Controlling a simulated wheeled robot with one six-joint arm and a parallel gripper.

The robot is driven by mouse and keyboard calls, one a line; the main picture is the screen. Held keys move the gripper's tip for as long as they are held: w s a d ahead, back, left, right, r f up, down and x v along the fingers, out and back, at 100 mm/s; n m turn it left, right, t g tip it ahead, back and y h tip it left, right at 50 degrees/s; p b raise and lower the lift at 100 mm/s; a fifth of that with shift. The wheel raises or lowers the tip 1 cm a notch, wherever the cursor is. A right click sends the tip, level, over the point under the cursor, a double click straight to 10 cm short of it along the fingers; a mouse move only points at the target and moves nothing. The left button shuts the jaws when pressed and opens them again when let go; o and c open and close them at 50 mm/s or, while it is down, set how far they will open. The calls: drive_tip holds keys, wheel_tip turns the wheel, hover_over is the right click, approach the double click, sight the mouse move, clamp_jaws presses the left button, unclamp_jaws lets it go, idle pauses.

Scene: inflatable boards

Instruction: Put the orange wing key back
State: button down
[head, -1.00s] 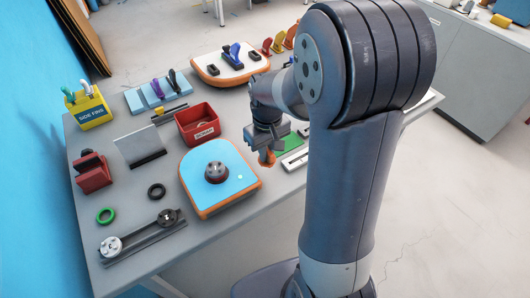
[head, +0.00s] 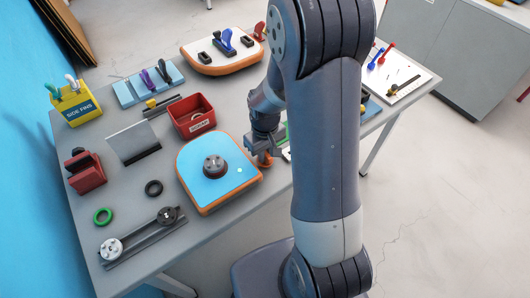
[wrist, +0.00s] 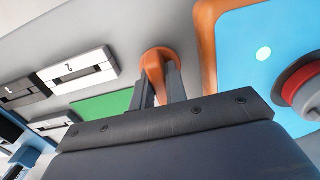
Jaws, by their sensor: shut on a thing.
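My gripper (head: 261,150) is shut on the orange wing key (head: 265,160), just right of the blue-and-orange board near the table's front edge. In the wrist view the key's rounded orange end (wrist: 158,56) shows beyond my two fingers (wrist: 158,88); the rest of it is hidden. I cannot tell whether the key touches the table. A white panel (head: 411,92) at the table's right end carries a red and a blue key-like piece and a dark piece with yellow. My arm hides part of the table between.
The blue-topped board (head: 202,190) with a round valve lies close left of my gripper. A green pad (wrist: 98,106) and numbered light blocks (wrist: 80,72) lie on the other side. A red bin (head: 190,117) stands behind the board.

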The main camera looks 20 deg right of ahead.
drive_tip(key=shift+f, duration=0.2)
drive_tip(key=shift+f, duration=0.2)
drive_tip(key=c, duration=1.4)
unclamp_jaws()
drive_tip(key=shift+r, duration=0.1)
wheel_tip(320, 180, up, 12)
